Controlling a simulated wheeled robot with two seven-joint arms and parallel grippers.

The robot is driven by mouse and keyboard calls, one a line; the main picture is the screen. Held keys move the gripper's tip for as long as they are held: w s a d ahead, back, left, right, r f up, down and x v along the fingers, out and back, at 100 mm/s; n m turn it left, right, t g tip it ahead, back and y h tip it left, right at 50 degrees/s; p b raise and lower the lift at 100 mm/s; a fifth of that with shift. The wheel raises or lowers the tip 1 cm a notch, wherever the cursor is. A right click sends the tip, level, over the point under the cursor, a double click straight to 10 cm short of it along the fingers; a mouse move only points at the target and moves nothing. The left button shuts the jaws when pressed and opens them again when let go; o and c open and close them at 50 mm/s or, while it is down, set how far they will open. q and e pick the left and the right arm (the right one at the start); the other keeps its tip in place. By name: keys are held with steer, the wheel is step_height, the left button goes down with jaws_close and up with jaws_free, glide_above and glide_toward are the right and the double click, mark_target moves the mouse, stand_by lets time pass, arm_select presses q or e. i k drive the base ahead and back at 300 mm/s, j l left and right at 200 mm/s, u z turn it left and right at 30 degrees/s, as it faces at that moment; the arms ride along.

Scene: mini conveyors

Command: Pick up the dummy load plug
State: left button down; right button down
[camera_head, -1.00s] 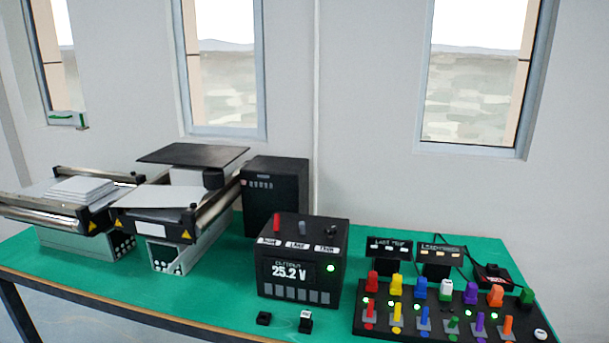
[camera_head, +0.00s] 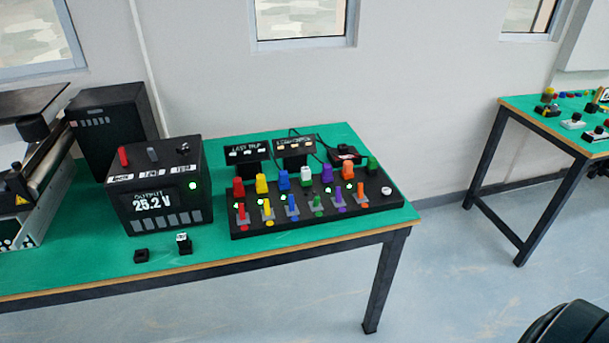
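Two small items stand on the green table in front of the black output box. One is a small black block with a white top (camera_head: 184,243). The other is a low, all-black square piece (camera_head: 141,256) just left of it. Either could be the dummy load plug; I cannot read a label that tells which. Both stand free, with nothing touching them. Neither of my grippers is in view. A dark rounded shape at the bottom right corner may be part of my own arm.
The output box (camera_head: 160,205) reads 25.2 V. Right of it is a black panel (camera_head: 300,228) with coloured plugs and levers. Two small displays (camera_head: 247,152) stand behind. A black cabinet (camera_head: 110,135) and conveyor are left. A second table (camera_head: 512,112) stands right; floor between is clear.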

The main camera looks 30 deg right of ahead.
mark_target(306, 170)
steer(key=i+j+z, duration=0.6)
steer(key=i+j, duration=0.3)
